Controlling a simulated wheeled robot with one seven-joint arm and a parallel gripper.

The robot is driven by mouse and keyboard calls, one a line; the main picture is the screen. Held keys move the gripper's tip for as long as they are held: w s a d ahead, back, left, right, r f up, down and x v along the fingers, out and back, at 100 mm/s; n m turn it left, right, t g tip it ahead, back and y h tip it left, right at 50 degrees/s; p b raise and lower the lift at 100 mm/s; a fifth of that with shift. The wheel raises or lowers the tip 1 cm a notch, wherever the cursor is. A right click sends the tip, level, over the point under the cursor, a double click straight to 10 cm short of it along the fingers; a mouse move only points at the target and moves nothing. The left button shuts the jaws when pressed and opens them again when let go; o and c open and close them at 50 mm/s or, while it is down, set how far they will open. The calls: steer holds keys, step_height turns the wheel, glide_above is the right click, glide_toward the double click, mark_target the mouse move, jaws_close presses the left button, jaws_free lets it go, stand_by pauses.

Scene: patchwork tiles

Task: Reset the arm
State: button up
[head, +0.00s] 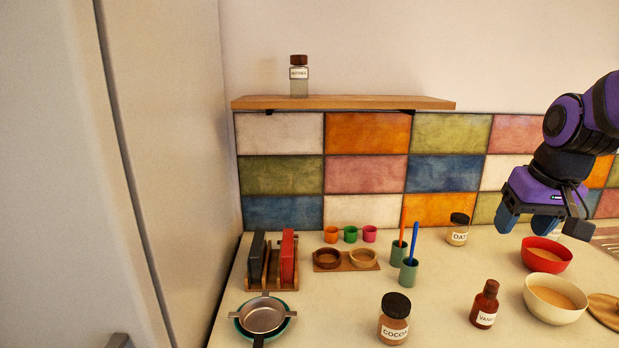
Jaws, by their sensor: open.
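My gripper (546,225) hangs at the right of the head view, at the end of my purple and black arm. Its blue-tipped fingers point down and are apart, with nothing seen between them. It appears above the red bowl (547,255) and to the right of the oats jar (458,229). How high it is above the counter is hard to tell.
A cream bowl (555,300), a vanilla bottle (485,304) and a cocoa jar (394,319) stand at the front right. Green holders (409,276), small cups (350,234) and a rack (271,276) lie left. A wooden shelf (350,103) holds one jar (299,76).

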steer(key=s+a+r+t, duration=0.1)
steer(key=s+a+r, duration=0.1)
steer(key=s, duration=0.5)
steer(key=s+a+r+n+t, duration=0.1)
steer(key=s+a+r, duration=0.1)
steer(key=s, duration=0.6)
steer(key=shift+a+r, duration=0.4)
steer(key=shift+a, duration=0.2)
